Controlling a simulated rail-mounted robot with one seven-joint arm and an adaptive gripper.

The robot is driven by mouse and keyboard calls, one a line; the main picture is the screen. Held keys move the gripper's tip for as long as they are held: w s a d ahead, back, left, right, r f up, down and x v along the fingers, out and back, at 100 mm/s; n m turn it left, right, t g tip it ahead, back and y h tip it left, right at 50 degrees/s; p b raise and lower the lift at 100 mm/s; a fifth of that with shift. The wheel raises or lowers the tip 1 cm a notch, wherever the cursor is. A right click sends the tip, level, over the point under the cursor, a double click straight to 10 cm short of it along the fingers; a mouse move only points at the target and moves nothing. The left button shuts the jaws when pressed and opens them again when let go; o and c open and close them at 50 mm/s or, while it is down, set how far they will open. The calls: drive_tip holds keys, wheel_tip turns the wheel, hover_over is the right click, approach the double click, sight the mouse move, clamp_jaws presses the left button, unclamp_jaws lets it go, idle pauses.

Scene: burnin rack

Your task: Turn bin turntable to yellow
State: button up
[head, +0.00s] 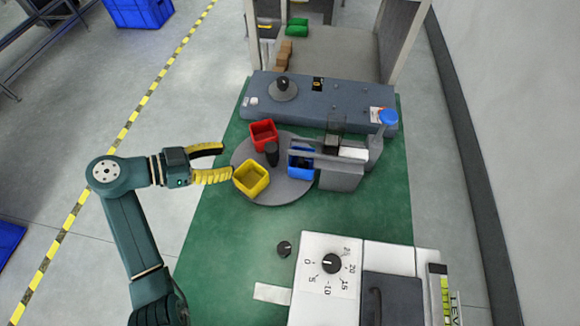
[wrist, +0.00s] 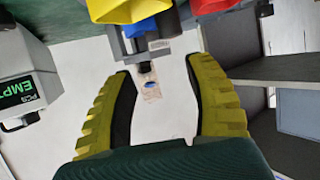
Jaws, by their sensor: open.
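The round grey turntable (head: 283,192) sits on the green bench mat. It carries a yellow bin (head: 251,179) at its front left, a red bin (head: 263,134) at its back left and a blue bin (head: 300,162) at its right, around a dark centre post (head: 271,154). The blue bin is partly hidden by a grey fixture. My gripper (head: 224,163) is open and empty at the turntable's left edge, beside the yellow bin. In the wrist view the yellow bin (wrist: 120,8) and part of the red bin (wrist: 210,6) show at the top, beyond my fingers (wrist: 165,75).
A grey fixture (head: 341,174) stands over the turntable's right side. A grey-blue panel with a black knob (head: 282,84) lies behind it. A white box with a dial (head: 331,264) stands at the front right. The green mat (head: 225,265) is bare at the front left.

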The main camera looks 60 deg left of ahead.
sight(272, 152)
drive_tip(key=shift+n+y, duration=0.3)
drive_tip(key=x, duration=0.5)
drive_tip(key=f+x, duration=0.1)
drive_tip(key=x, duration=0.4)
drive_tip(key=a+b+x, duration=0.1)
drive_tip(key=x, duration=0.4)
drive_tip(key=shift+s+a+f, duration=0.1)
drive_tip(key=shift+s+f, duration=0.1)
drive_tip(key=shift+s, duration=0.15)
clamp_jaws()
